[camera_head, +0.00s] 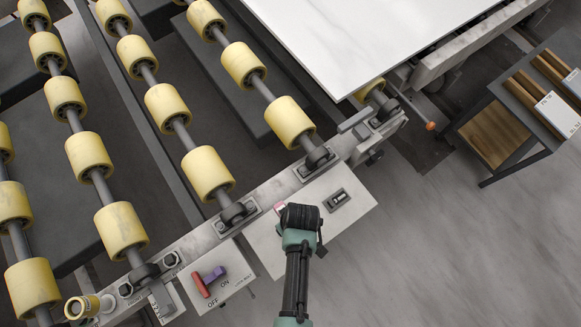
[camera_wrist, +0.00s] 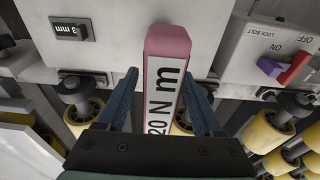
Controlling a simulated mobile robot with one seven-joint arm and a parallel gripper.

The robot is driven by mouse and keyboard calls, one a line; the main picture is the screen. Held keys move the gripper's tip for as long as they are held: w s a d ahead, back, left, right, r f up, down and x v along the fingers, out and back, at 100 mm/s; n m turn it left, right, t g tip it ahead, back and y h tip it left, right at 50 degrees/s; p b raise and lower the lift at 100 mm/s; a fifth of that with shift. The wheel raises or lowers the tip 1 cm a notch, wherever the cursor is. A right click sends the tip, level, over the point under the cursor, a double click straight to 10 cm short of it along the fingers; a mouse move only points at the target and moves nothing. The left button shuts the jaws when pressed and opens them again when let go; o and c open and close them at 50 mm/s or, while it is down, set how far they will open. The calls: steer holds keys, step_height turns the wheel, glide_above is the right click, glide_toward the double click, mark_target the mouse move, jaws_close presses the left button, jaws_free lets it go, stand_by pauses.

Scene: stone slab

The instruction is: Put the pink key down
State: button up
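The pink key (camera_wrist: 168,42) is a bar with a pink end and a white face lettered "20 N m". In the head view only a small pink bit of the key (camera_head: 279,208) shows beside my gripper (camera_head: 287,211), over the light metal panel (camera_head: 262,246). My wrist hides the rest there. I cannot tell whether the key touches the panel.
A red and purple lever (camera_head: 207,281) sits on an ON/OFF plate to the left. A "3 mm" display (camera_head: 338,199) is on the panel to the right. Yellow rollers (camera_head: 208,172) and a white slab (camera_head: 345,40) lie beyond. A side table (camera_head: 510,115) stands at right; the floor before it is clear.

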steer(key=shift+r, duration=0.1)
